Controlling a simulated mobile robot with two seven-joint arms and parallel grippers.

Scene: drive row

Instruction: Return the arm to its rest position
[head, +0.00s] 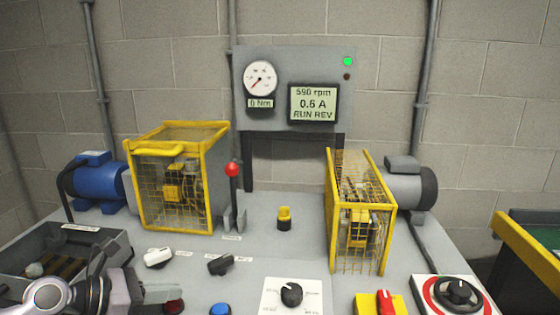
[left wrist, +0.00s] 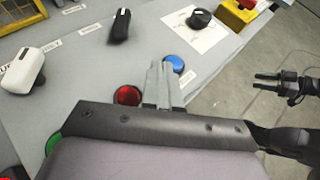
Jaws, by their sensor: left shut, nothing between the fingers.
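My left gripper (head: 168,292) is low at the left in the head view, over the front of the grey bench. It also shows in the left wrist view (left wrist: 160,85), where its grey fingers are together with nothing between them. The fingertips appear between a red button (left wrist: 128,95) and a blue button (left wrist: 174,64); I cannot tell whether they touch the bench. My left arm (head: 50,297) comes in from the lower left corner. My right gripper is not seen in the head view.
An open grey tray (head: 118,247) lies beside the left arm. White (head: 158,257) and black (head: 220,264) switches, a red-knobbed lever (head: 233,185) and yellow cages (head: 148,190) stand on the bench. The display (head: 313,104) reads 590 rpm, 0.6 A, RUN REV.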

